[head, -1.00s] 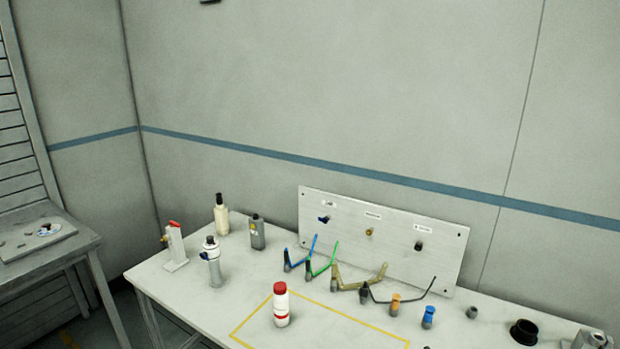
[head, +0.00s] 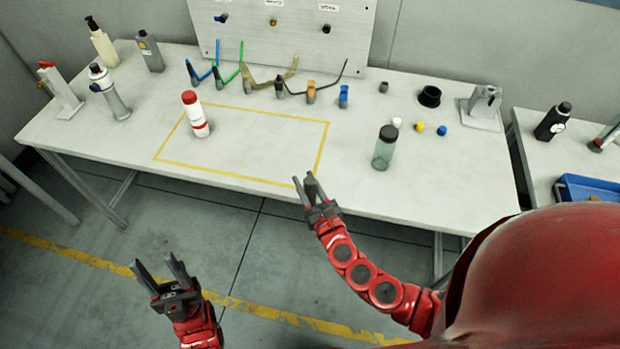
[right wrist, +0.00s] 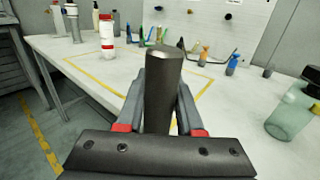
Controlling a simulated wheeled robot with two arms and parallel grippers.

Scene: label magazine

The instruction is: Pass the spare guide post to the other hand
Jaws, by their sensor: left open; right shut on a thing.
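The spare guide post (right wrist: 163,85) is a dark grey cylinder with a chamfered top. It stands between the fingers of my right gripper (right wrist: 160,115) in the right wrist view. In the head view my right gripper (head: 308,186) is shut on the post (head: 311,184) near the table's front edge. My left gripper (head: 162,272) is open and empty, lower left of the right one, over the floor in front of the table. The two grippers are well apart. The lower part of the post is hidden by the right gripper.
The table (head: 250,170) bears a white bottle with a red cap (head: 195,115) inside a yellow outline. A clear bottle with a dark lid (head: 384,148) stands right of my right gripper. Open floor lies around my left gripper.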

